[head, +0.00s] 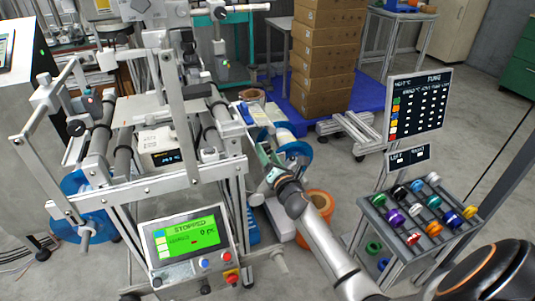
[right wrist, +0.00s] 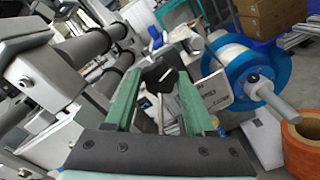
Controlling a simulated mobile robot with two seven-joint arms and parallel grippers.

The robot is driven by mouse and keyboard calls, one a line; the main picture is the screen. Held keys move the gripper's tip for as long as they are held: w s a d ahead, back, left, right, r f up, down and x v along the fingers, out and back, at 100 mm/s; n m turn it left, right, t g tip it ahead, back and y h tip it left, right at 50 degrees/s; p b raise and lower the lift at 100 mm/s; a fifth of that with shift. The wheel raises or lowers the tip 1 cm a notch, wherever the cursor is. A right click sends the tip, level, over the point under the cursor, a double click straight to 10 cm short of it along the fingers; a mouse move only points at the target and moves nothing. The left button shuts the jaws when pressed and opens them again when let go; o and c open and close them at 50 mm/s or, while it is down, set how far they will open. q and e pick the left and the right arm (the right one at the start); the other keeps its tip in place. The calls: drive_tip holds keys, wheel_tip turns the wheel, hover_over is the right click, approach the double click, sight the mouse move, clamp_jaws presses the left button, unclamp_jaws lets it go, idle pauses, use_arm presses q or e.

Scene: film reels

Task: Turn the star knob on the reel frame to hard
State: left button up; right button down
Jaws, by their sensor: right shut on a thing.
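The reel frame (head: 150,190) is a grey metal machine with dark rollers, filling the left of the head view. A black star knob (right wrist: 158,73) shows in the right wrist view, between the green fingers. My right gripper (head: 265,152) is at the right side of the frame. It is shut on the knob, and its fingers (right wrist: 157,90) sit on either side of it. In the head view the knob is hidden by my gripper. A pale plate (right wrist: 211,95) with small dark lettering stands beside the knob; I cannot read it. My left gripper is not in view.
A blue-flanged reel (head: 296,155) on a spindle is close to the right of my gripper. An orange roll (head: 317,204) lies on the floor below. The control panel (head: 186,240) reads STOPPED. A rack of coloured rolls (head: 400,225) stands right, with open floor between.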

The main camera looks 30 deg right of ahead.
drive_tip(key=m, duration=0.6)
drive_tip(key=shift+f, duration=0.1)
drive_tip(key=m+p, duration=0.1)
drive_tip(key=m, duration=0.3)
drive_tip(key=m+p, duration=0.1)
drive_tip(key=m, duration=0.4)
drive_tip(key=m+p, duration=0.2)
drive_tip(key=m, duration=0.3)
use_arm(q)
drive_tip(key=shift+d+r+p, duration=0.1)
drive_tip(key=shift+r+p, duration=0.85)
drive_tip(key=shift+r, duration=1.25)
use_arm(e)
drive_tip(key=shift+m, duration=9.3)
